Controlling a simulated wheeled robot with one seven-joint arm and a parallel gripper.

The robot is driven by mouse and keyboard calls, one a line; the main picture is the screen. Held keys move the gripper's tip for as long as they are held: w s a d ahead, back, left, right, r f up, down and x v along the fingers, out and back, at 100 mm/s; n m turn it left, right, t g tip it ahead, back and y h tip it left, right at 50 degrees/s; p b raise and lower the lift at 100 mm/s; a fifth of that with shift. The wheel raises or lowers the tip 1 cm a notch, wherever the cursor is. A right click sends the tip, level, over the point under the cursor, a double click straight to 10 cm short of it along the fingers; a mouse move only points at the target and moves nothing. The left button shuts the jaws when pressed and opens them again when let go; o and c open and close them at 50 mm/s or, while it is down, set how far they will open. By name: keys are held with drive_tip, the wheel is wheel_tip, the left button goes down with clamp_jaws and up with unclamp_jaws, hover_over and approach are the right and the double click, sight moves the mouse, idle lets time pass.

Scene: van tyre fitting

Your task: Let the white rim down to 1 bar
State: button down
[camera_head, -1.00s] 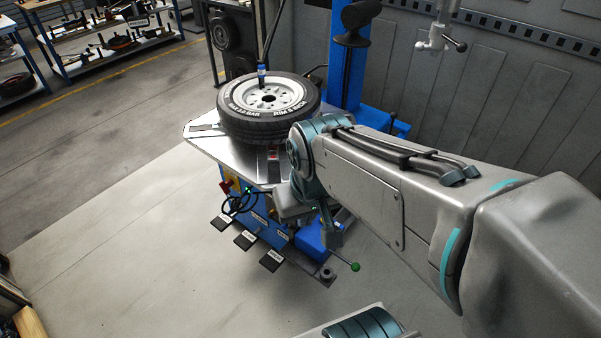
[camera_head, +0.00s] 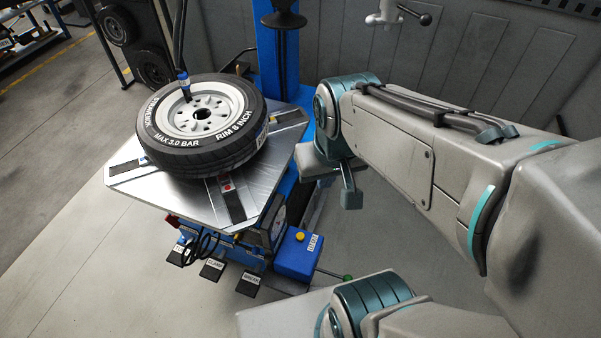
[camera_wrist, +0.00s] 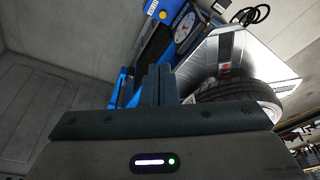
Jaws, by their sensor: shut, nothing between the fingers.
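The white rim (camera_head: 222,98) sits inside a black tyre (camera_head: 190,160) marked "MAX 3.0 BAR", lying flat on the tyre machine's metal table (camera_head: 265,190). A blue fitting (camera_head: 184,80) on a dark hose stands at the rim's left side. A round white-faced gauge (camera_wrist: 184,28) shows in the wrist view; its reading is too small to tell. A blue box (camera_head: 293,262) with a yellow button (camera_head: 299,237) sits low at the machine's front right. My gripper (camera_head: 350,198) is shut and empty, right of the table and apart from tyre and box; its fingers also show in the wrist view (camera_wrist: 158,85).
Labelled pedals (camera_head: 213,268) lie on the floor before the machine. A blue column (camera_head: 275,60) stands behind the table. A thin lever with a green knob (camera_head: 347,278) sticks out low at the right. The floor at the lower left is clear.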

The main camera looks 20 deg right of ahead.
drive_tip(key=shift+a, duration=0.15)
drive_tip(key=m+g+b, duration=0.2)
drive_tip(key=m+b, duration=0.5)
drive_tip(key=b, duration=1.3)
hover_over(300, 236)
wheel_tip(300, 236, down, 31)
drive_tip(key=shift+s, duration=0.3)
drive_tip(key=f+b, duration=0.1)
drive_tip(key=f, duration=0.3)
drive_tip(key=f+b, duration=0.2)
drive_tip(key=f, duration=0.3)
drive_tip(key=f+b, duration=0.2)
drive_tip(key=f, duration=0.3)
drive_tip(key=shift+w, duration=0.25)
